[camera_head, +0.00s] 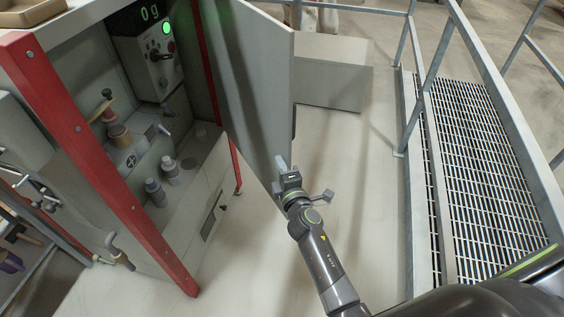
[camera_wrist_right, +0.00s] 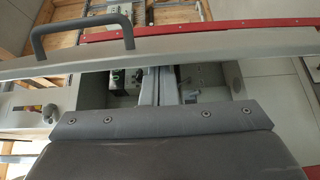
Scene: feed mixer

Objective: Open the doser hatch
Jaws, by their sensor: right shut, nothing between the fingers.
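The doser hatch appears to be the large grey door panel (camera_head: 255,80) on the right side of the red-framed cabinet. It stands swung out from the cabinet, and the inside is exposed. My right gripper (camera_head: 283,165) is shut and empty, close to the panel's lower outer corner; I cannot tell whether it touches. In the right wrist view my fingers (camera_wrist_right: 158,88) point toward a pale panel edge (camera_wrist_right: 230,43), with a dark bar handle (camera_wrist_right: 82,20) at the upper left. My left gripper is not in view.
Inside the cabinet are a control box (camera_head: 145,50) with a green light and a display reading 0 g, and bottles (camera_head: 162,180). A red post (camera_head: 100,165) stands in front. Railings (camera_head: 510,90) and a grated walkway (camera_head: 475,170) are at the right.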

